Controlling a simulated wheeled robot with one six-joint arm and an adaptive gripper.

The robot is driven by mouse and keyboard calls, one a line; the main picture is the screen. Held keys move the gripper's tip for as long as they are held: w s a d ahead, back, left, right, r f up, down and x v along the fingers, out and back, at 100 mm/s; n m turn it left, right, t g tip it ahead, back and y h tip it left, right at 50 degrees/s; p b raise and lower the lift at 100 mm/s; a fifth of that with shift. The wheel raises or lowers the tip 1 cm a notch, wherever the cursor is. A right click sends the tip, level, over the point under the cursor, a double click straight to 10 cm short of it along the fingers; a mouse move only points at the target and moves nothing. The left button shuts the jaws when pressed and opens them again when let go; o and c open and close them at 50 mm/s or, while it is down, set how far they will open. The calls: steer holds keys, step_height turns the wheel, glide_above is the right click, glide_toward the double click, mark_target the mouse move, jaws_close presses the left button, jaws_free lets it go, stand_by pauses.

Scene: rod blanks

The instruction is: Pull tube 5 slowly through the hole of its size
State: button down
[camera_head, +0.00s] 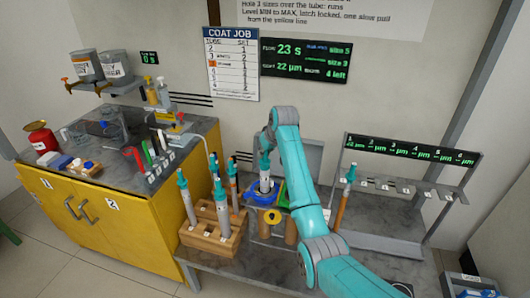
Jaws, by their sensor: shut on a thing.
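My teal arm reaches up from the lower right and bends down at its wrist. My gripper (266,143) is small and partly hidden beside the wrist, shut on the teal top of a grey-white tube (265,184). This tube stands upright at a blue ring (251,193) on the coating stand; its lower part is hidden. I cannot read its number. A green piece (281,195) sits beside the ring, partly behind my arm. A yellow round part (272,216) is on the stand's front.
A wooden block (210,240) holds several teal-topped tubes left of the stand. A rack (400,184) on the right holds an orange-brown tube (342,207). The yellow cabinet's worktop at left is crowded. A lit display (305,65) hangs behind.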

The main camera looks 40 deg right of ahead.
mark_target(266, 167)
steer(key=shift+f, duration=4.35)
steer(key=shift+r, duration=0.1)
steer(key=shift+r, duration=5.3)
step_height(266, 167, up, 11)
